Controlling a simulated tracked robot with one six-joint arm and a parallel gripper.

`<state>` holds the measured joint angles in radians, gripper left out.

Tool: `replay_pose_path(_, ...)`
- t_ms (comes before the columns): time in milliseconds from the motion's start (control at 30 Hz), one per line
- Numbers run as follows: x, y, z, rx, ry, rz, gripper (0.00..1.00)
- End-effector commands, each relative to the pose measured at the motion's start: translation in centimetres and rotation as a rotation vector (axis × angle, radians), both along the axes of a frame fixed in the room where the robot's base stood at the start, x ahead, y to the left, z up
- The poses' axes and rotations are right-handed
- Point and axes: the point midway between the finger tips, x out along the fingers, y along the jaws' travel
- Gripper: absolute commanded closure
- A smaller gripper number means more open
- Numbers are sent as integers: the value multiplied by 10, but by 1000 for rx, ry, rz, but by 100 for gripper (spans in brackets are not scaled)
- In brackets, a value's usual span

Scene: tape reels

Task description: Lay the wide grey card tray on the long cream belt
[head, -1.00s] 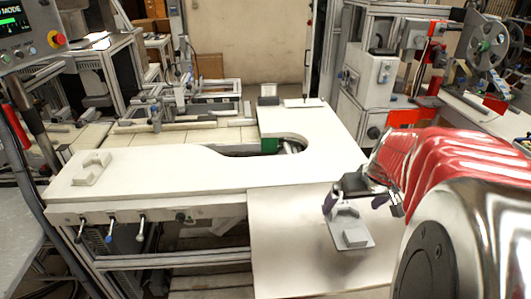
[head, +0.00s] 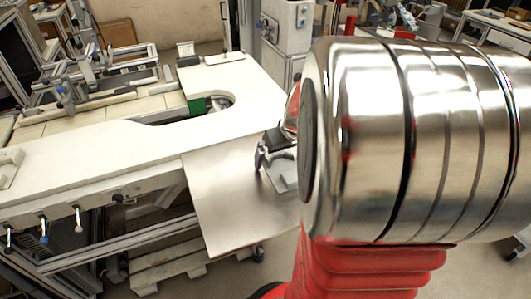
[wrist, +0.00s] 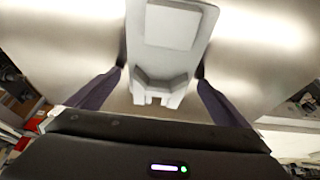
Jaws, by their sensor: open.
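The grey card tray (head: 284,178) lies on the bare metal plate at the right end of the white bench. In the wrist view the tray (wrist: 175,57) shows as a pale plate with a raised square block and a notched block. My gripper (wrist: 160,72) is open, with one dark finger on each side of the tray and no clear grip on it. In the head view my gripper (head: 277,156) is at the tray, and my arm hides its right side. A long cream segmented surface (head: 60,124), apparently the belt, runs behind the white bench at the left.
The metal plate (head: 225,205) has bare room left of the tray. The white bench top (head: 100,148) is mostly clear, with a pale notched block (head: 9,165) at the left edge.

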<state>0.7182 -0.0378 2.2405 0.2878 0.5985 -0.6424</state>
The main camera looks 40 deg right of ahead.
Motion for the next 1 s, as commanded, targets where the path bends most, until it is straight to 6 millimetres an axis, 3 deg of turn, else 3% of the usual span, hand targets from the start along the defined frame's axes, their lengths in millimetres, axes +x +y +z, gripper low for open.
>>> replay_pose_path(467,0,0,0,0,0,1,1)
replay_pose_path(1000,0,0,0,1,0,1,39)
